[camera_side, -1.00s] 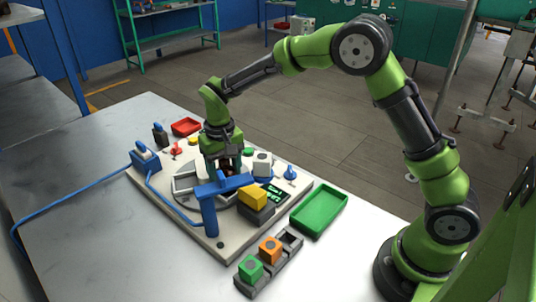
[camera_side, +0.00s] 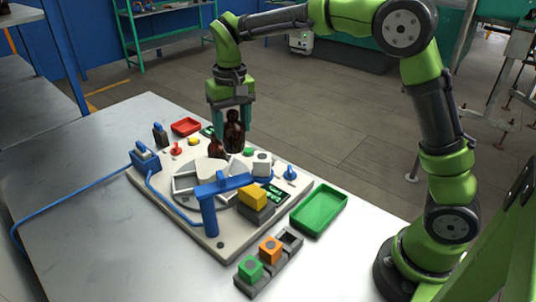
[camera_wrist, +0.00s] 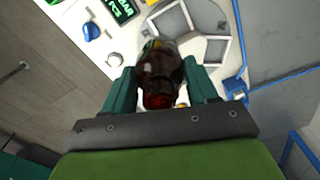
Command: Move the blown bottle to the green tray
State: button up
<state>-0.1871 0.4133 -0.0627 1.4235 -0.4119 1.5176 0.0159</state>
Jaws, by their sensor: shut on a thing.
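My gripper (camera_side: 233,116) is shut on an amber bottle (camera_side: 235,132) and holds it upright above the machine board. In the wrist view the dark brown bottle (camera_wrist: 161,78) sits between the two teal fingers. A second amber bottle (camera_side: 215,147) stands on the board just left of and below the held one. The green tray (camera_side: 319,212) lies empty on the table to the right of the board. I cannot tell from these views whether the held bottle is the blown one.
A red tray (camera_side: 186,127) lies at the back. A dark rack (camera_side: 270,266) holds green and orange cubes at the front.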

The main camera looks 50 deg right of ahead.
jog(key=s+d+f+m, duration=0.2)
jog(key=s+d+m, duration=0.1)
jog(key=s+d, duration=0.65)
jog(key=s+f+m, duration=0.3)
jog(key=s+f, duration=0.3)
jog(key=s, duration=0.4)
jog(key=shift+m, duration=0.3)
notch_tip(320, 180, down, 8)
jog(key=shift+d+r, duration=0.15)
jog(key=shift+r, duration=0.05)
jog(key=shift+f, duration=0.1)
jog(key=o, duration=1.1)
